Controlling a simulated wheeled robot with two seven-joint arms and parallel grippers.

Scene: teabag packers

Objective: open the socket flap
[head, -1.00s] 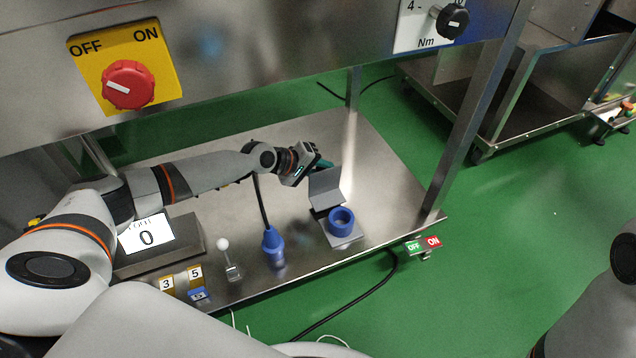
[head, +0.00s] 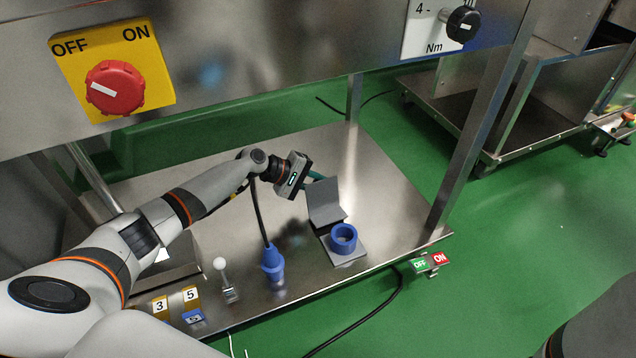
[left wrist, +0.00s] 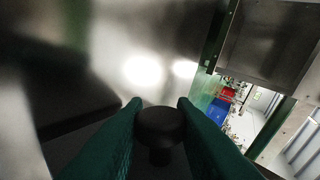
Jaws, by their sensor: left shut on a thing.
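The socket is a blue ring (head: 342,240) on a grey base plate (head: 350,258) near the front right of the steel table. Its grey flap (head: 325,199) stands raised behind the ring, and the ring's opening is uncovered. My left gripper (head: 317,177) is at the far side of the flap, by its upper edge. In the left wrist view its green fingers are shut on a dark round knob (left wrist: 160,123). In the head view the flap hides where the fingertips meet the knob. My right gripper is out of view.
A blue plug (head: 272,261) with a black cable stands left of the socket. A white-balled lever (head: 220,264) and number tags (head: 176,302) are further left. A table post (head: 478,120) rises at right.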

